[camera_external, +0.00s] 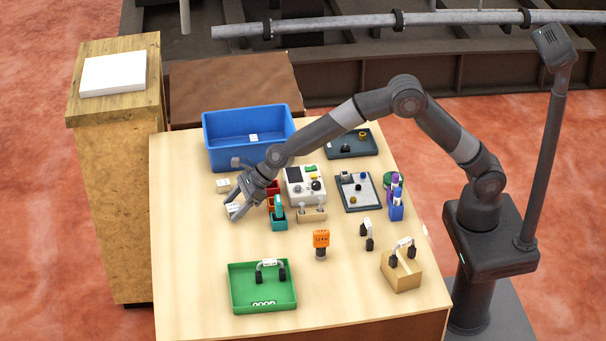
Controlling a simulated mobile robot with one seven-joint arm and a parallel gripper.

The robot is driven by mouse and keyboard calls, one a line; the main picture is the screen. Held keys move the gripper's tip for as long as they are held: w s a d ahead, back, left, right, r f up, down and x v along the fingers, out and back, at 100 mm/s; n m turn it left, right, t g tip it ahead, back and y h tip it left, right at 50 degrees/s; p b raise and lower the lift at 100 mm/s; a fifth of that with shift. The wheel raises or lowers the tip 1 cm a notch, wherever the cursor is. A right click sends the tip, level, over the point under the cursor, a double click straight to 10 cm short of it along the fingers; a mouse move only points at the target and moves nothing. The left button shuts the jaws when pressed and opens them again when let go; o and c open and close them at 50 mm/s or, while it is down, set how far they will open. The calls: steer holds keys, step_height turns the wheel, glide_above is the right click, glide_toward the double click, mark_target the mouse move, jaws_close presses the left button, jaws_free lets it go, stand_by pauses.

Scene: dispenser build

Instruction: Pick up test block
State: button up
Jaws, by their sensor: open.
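No object is clearly readable as the test block. One candidate is an orange block (321,238) with dark lettering, upright on a dark foot at the middle front of the table. My gripper (236,211) is open, low over the left part of the table and pointing down-left. A small white piece (232,207) with dark marks shows at its fingers; I cannot tell whether it is a block or a label, or whether the fingers touch it. The orange block is well to the right and nearer the front, apart from my gripper.
A blue bin (248,138) stands behind my gripper. A teal holder (278,222), a white-grey device (305,186) and a blue cup with markers (396,211) stand to the right. A green tray (263,304) and a cardboard box (401,275) are in front.

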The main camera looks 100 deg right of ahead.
steer(key=shift+w+f, duration=0.15)
steer(key=shift+w, duration=0.05)
steer(key=shift+c, duration=0.3)
steer(key=c, duration=1.2)
steer(key=shift+c, duration=0.4)
